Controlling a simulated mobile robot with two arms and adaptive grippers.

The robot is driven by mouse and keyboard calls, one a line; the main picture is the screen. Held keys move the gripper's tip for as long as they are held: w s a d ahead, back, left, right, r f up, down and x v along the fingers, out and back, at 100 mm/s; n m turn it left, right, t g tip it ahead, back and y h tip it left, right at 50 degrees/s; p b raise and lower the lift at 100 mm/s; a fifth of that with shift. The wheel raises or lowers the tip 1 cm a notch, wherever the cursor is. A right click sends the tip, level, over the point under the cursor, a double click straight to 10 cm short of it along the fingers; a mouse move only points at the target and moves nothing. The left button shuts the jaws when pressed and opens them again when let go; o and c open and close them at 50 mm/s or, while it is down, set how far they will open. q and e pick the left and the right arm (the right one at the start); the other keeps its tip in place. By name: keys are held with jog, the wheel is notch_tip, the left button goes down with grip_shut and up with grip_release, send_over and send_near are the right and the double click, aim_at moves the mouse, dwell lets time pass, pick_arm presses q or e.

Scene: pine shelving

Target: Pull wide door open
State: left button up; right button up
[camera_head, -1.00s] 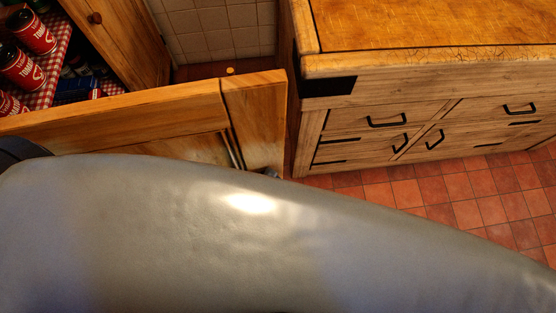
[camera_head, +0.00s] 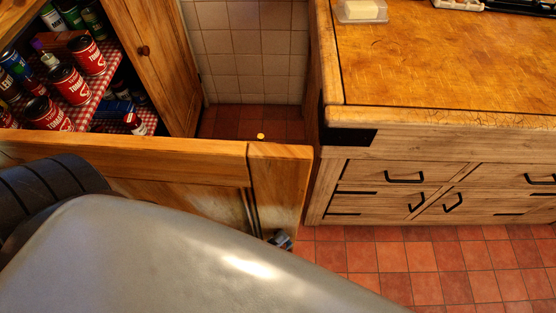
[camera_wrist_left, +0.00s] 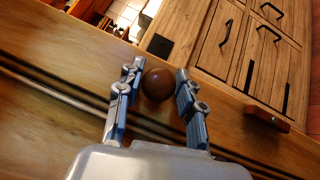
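The wide wooden door (camera_head: 210,155) stands open at the left in the head view, its top edge running across below the cupboard's inside. In the left wrist view its face (camera_wrist_left: 50,110) fills the left and lower part, with a round dark brown knob (camera_wrist_left: 158,85) on it. My left gripper (camera_wrist_left: 158,80) has one finger on each side of the knob, close against it, and looks shut on it. In the head view only a bit of my left gripper (camera_head: 281,240) shows past my grey arm, which hides the knob. My right gripper is not in view.
Behind the door, red cans (camera_head: 68,84) and jars stand on a checked shelf cloth. A narrow door with a knob (camera_head: 143,50) stands beside them. A wooden counter (camera_head: 430,60) with black-handled drawers is at the right. Red floor tiles (camera_head: 380,260) show clear in front of it.

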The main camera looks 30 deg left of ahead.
pick_arm(q)
jog(key=shift+o, duration=1.2)
jog(key=v, duration=1.2)
